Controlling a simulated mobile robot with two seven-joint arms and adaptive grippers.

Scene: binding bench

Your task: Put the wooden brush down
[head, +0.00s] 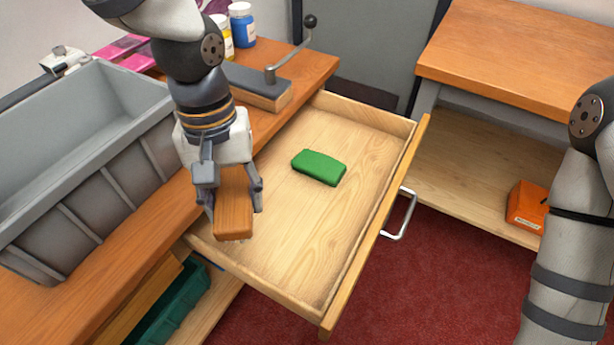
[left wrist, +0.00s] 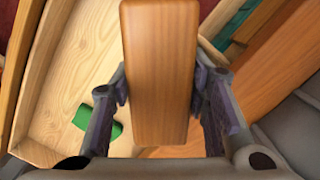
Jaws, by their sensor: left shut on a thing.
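The wooden brush (head: 234,205) is a brown wooden block held in my left gripper (head: 229,195). In the left wrist view the brush (left wrist: 160,70) stands between the two fingers of the left gripper (left wrist: 163,95), which touch its sides. In the head view it shows over the near left part of the open drawer (head: 300,235). I cannot tell how high above the drawer floor it is. Any bristles are hidden. My right arm shows at the right edge of the head view, but its gripper is out of view.
A green block (head: 319,167) lies in the drawer, whose floor is otherwise bare. A grey bin (head: 85,165) stands on the bench at left. A tool with a lever (head: 262,85) and bottles (head: 242,25) stand behind. An orange object (head: 527,206) lies on a low shelf at right.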

